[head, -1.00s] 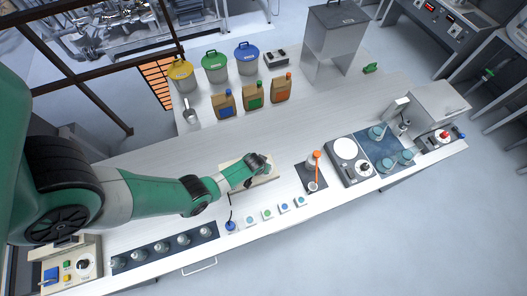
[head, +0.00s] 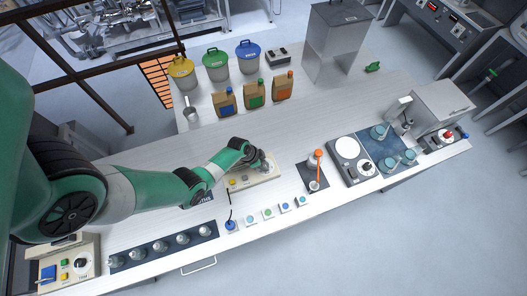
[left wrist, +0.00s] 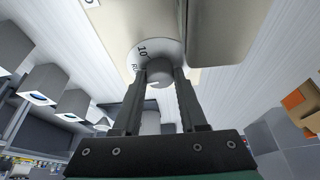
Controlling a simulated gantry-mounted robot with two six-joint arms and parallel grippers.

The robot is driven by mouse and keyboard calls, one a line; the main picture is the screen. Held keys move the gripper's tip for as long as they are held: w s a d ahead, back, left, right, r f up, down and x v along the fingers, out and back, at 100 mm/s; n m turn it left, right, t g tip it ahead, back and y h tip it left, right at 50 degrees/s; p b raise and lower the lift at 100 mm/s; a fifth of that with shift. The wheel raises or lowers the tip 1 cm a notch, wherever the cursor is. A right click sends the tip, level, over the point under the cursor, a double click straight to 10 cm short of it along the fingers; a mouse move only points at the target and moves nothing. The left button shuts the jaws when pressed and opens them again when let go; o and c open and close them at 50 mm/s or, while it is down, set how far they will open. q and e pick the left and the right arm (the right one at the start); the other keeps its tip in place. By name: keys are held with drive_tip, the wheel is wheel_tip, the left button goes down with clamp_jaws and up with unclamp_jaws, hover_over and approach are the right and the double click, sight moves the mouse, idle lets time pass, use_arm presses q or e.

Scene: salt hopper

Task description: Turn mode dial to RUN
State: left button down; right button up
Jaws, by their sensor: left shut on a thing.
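A beige control panel (head: 243,185) with small buttons lies on the middle of the bench in the head view. My left gripper (head: 264,167) reaches down onto its right end. In the left wrist view the round grey knob of the mode dial (left wrist: 159,73) sits between the two dark fingers of my left gripper (left wrist: 160,80), which are shut on it. The pale scale disc (left wrist: 143,52) behind the knob shows "10" and part of a word starting "RU". The rest of the scale is hidden by the fingers and knob. My right gripper is not in view.
Several small blocks (head: 268,214) stand along the front edge, below the panel. A dark mat with an orange-topped item (head: 315,168) lies right of the panel, with a scale (head: 346,149) beyond. Paper bags (head: 253,95) stand behind. Bench space behind the panel is clear.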

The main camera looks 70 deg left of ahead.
use_arm(q)
drive_tip(key=shift+m+h, duration=0.3)
drive_tip(key=shift+m, duration=0.5)
drive_tip(key=shift+c, duration=2.2)
unclamp_jaws()
